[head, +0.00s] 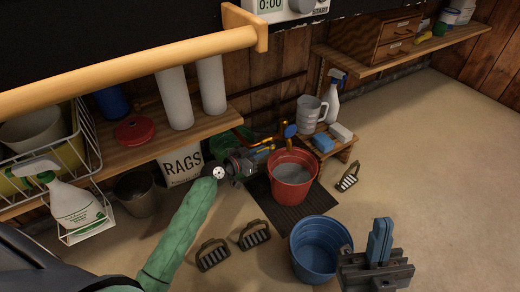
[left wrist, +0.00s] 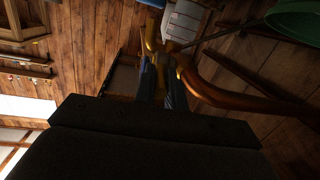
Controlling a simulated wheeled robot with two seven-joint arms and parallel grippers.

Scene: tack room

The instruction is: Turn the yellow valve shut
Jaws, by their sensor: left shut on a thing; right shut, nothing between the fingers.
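The yellow valve (head: 267,142) is on the copper pipework at the back wall, above the red bucket; it is small in the head view and partly hidden by my gripper. My left gripper (head: 252,152) reaches it from the left. In the left wrist view, the fingers of my left gripper (left wrist: 162,82) are closed on the yellow valve handle (left wrist: 151,38), which shows between and beyond them. My right gripper (head: 380,240) is shut and empty at the lower right, over the floor and away from the valve.
A blue tap handle (head: 290,131) is right of the valve. A red bucket (head: 291,180) stands on a dark mat below, with a blue bucket (head: 320,248) nearer. A small wooden stool (head: 341,151) holds a jug and sponges. Shelves line the wall; floor at right is clear.

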